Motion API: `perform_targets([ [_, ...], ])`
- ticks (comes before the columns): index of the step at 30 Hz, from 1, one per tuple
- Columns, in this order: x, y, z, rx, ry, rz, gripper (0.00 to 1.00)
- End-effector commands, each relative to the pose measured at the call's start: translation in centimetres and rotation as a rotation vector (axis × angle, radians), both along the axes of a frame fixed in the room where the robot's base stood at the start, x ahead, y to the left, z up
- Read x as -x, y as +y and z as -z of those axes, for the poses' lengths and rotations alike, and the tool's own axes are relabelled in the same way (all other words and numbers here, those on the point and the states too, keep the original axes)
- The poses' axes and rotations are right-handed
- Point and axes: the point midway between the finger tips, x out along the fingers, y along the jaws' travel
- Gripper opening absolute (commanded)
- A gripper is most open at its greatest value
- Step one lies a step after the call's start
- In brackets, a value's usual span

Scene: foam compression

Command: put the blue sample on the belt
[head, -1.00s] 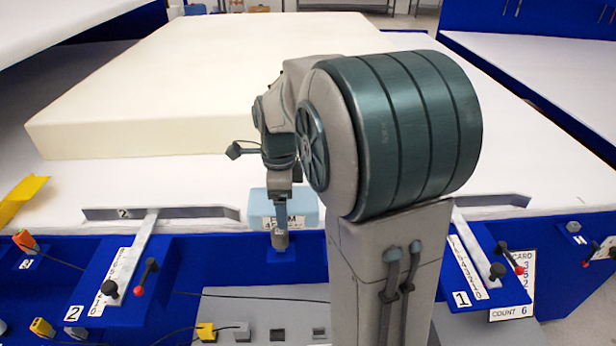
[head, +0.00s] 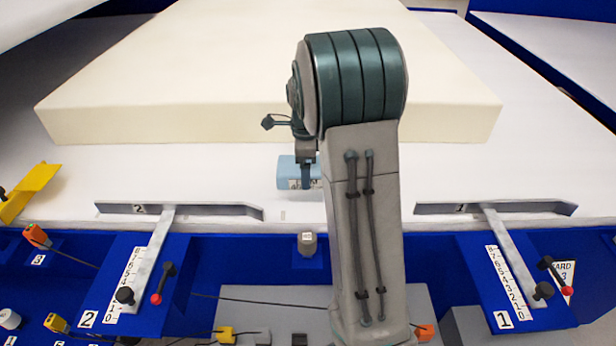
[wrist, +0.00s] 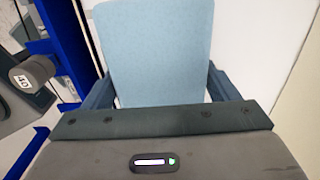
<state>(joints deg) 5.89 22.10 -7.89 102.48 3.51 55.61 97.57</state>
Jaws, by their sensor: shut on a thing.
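The blue sample (head: 287,172) is a pale blue block with a printed label, seen over the front part of the white belt (head: 200,180). My gripper (head: 306,177) is shut on it and partly hides its right side in the head view. In the wrist view the sample (wrist: 155,50) fills the space between the two dark fingers of my gripper (wrist: 158,95). I cannot tell whether its underside touches the belt or hangs just above it.
A large cream foam block (head: 150,125) lies on the belt behind the sample. Two metal guide bars, left (head: 180,210) and right (head: 495,208), stand along the belt's front edge. A grey cylinder (head: 307,243) stands on the blue front between them. Bare belt lies left of the sample.

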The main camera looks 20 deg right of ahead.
Motion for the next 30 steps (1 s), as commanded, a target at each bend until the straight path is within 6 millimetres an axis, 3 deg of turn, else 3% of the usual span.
perform_targets([
  [8,-1.3,-0.9,1.4,-0.001,0.002,-0.001,0.60],
  [15,-1.2,-0.8,4.7,-0.002,0.004,-0.001,0.60],
  [27,-1.3,-0.8,5.3,-0.001,0.000,-0.001,0.60],
  [28,-1.3,-0.8,5.3,-0.001,0.000,-0.001,0.86],
  [30,-1.3,-0.8,5.2,-0.001,0.000,-0.001,1.00],
])
